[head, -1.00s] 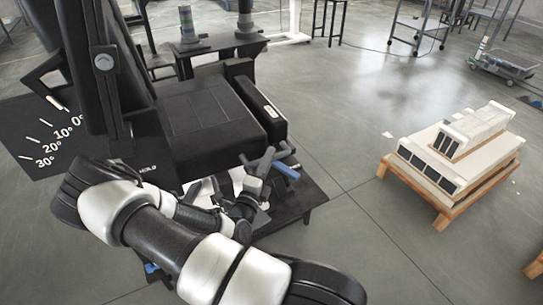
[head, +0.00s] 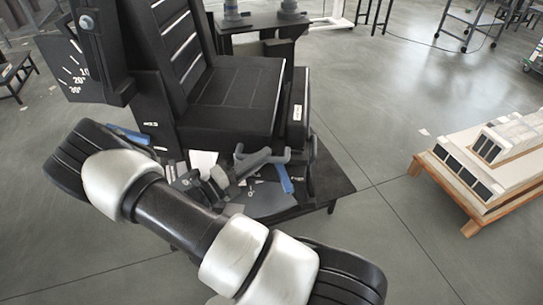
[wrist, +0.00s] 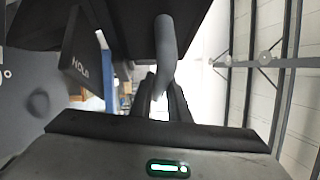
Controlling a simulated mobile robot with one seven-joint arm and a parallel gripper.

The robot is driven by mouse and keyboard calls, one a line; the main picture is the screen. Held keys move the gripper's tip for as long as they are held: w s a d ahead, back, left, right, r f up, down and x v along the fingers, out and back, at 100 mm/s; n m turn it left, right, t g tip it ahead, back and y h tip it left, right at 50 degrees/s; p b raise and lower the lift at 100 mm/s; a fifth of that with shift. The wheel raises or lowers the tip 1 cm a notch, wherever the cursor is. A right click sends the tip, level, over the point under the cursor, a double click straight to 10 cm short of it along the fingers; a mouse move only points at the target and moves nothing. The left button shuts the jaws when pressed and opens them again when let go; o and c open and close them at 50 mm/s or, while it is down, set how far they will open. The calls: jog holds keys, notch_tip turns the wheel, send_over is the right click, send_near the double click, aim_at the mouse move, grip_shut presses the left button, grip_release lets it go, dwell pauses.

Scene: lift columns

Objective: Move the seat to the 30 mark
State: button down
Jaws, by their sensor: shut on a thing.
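The black seat (head: 235,95) has a ribbed backrest (head: 168,45) rising at its left. A dark dial plate (head: 65,72) stands behind a black upright; the 10, 20 and 30 marks show in part, and I cannot tell which mark the seat is at. A grey lever (head: 262,160) sticks out below the seat's front. In the wrist view, my gripper (wrist: 162,98) is shut on a grey bar (wrist: 166,50), which looks like this lever.
A blue bar (head: 284,178) lies beside the lever over a dark base plate (head: 325,185). A wooden pallet with white blocks (head: 490,165) stands at right; the floor between is clear.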

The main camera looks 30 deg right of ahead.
jog(key=shift+w+a+g, duration=0.15)
jog(key=shift+a+g, duration=0.15)
jog(key=shift+a, duration=0.5)
jog(key=shift+m, duration=0.3)
jog(key=c, duration=1.7)
grip_release()
jog(key=a, duration=0.5)
jog(key=s+a+f, duration=0.1)
jog(key=a, duration=0.5)
jog(key=s+a+f+p, duration=0.1)
jog(key=a, duration=0.5)
jog(key=shift+f, duration=0.2)
jog(key=shift+r, duration=0.1)
